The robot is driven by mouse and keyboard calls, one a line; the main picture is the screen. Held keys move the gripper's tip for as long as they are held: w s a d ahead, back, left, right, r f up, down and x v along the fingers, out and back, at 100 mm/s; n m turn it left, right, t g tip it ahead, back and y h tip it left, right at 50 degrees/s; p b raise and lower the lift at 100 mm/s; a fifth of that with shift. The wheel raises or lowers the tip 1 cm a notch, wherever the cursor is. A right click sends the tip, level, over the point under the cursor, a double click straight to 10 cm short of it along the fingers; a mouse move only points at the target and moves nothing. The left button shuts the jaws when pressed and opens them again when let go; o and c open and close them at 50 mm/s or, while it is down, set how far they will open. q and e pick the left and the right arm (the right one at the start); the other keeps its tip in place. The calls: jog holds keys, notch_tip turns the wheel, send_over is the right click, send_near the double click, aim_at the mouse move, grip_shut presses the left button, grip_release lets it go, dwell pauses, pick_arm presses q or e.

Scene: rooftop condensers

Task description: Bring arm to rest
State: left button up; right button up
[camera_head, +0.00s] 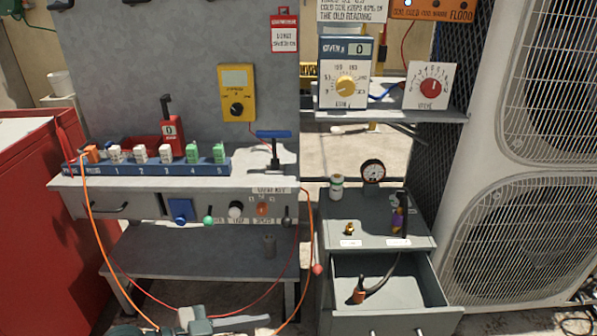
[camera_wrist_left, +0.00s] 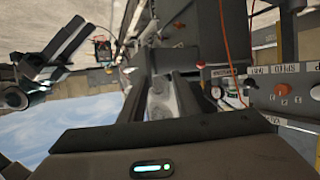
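In the left wrist view, the two dark fingers of my left gripper (camera_wrist_left: 165,92) stand apart. A pale grey shape shows between them, and I cannot tell what it is. In the head view, a grey-green part of one of my arms shows low at the bottom edge, in front of the bench and below its top; fingertips cannot be made out there. I do not see my right gripper in the head view.
A workbench (camera_head: 275,176) holds a numbered block strip (camera_head: 150,168) and a blue T-handle (camera_head: 273,136). An orange cable (camera_head: 93,215) hangs from the strip. A grey cabinet's open drawer (camera_head: 425,292) juts out at right. A red cabinet (camera_head: 40,230) stands left.

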pick_arm(q)
jog(key=s+d+f+n+t+y, duration=0.2)
jog(key=s+f+n+t, duration=0.15)
jog(key=f, duration=0.25)
jog(key=s+a+f+n+g+y+p, duration=0.1)
jog(key=s+a+f+n+y+p, duration=0.1)
jog(key=f+p, duration=0.4)
jog(key=s+a+f+n+g+y+p, duration=0.1)
jog(key=s+a+f+y+p, duration=0.3)
jog(key=f, duration=0.9)
jog(key=s+a+f+n+g+y+p, duration=0.2)
jog(key=s+a+f+n+y+p, duration=0.1)
jog(key=s+a+f+p, duration=0.4)
jog(key=shift+s+a+f+n+p, duration=0.2)
jog(key=shift+s+f+n+p, duration=0.45)
jog(key=shift+f, duration=0.7)
pick_arm(e)
jog(key=s+d+f+g+h, duration=0.1)
jog(key=s+d+f+g, duration=0.1)
jog(key=f, duration=0.8)
jog(key=s+d+f+g+h, duration=0.2)
jog(key=d+f, duration=0.3)
jog(key=f, duration=0.4)
jog(key=shift+s+d+f, duration=0.15)
jog(key=shift+s+f, duration=0.2)
jog(key=shift+s, duration=0.5)
pick_arm(q)
jog(key=shift+w, duration=0.15)
